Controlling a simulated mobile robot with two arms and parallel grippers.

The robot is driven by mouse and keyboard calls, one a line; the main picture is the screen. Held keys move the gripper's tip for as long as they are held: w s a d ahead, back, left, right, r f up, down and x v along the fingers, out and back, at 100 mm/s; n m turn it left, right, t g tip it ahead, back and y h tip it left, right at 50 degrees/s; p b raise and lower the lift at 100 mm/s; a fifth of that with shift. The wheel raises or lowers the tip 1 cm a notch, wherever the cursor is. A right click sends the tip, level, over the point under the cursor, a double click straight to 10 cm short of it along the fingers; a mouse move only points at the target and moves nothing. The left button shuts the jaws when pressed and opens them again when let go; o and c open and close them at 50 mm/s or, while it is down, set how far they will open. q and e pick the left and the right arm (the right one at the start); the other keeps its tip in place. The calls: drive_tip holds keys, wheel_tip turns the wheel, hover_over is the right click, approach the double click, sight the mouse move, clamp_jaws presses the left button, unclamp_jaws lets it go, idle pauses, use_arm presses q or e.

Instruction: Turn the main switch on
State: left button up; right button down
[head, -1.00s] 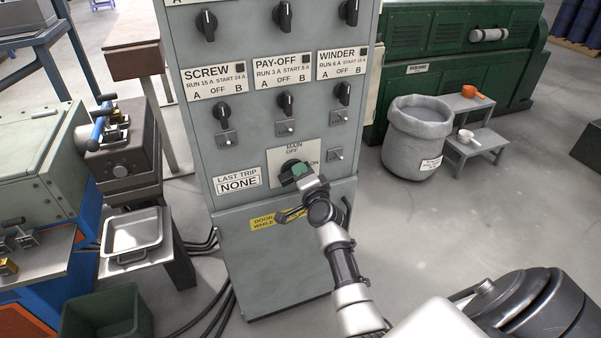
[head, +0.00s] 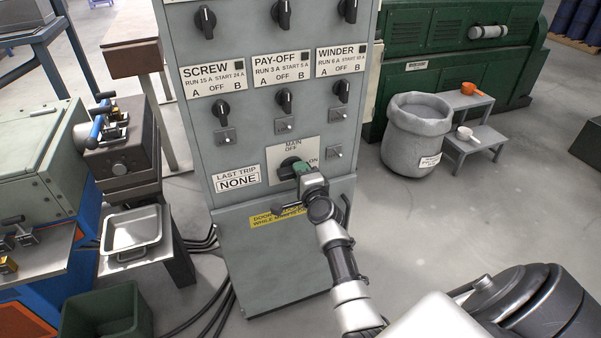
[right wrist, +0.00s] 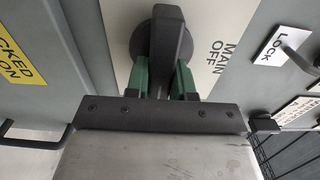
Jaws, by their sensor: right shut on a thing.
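The main switch is a black rotary knob (head: 289,163) on a pale plate (head: 283,149) marked MAIN, OFF and ON, low on the grey cabinet. My right gripper (head: 302,168) is at the knob and partly hides it. In the right wrist view the two green fingers (right wrist: 160,79) stand on either side of the knob's black handle (right wrist: 162,42) and are shut on it. The word OFF (right wrist: 216,48) shows beside the knob there. I cannot tell for sure which mark the handle points to. My left gripper is not in view.
Smaller SCREW, PAY-OFF and WINDER knobs (head: 284,98) and lock switches (head: 336,152) sit above and beside the plate. A yellow door label (head: 264,220) is below. A metal tray (head: 131,231) stands left, a grey bin (head: 414,140) right. Open floor lies right of the cabinet.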

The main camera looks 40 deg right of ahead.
drive_tip(key=c, duration=1)
unclamp_jaws()
drive_tip(key=shift+o, duration=0.2)
drive_tip(key=shift+s, duration=0.1)
drive_tip(key=v, duration=1)
drive_tip(key=shift+s, duration=0.3)
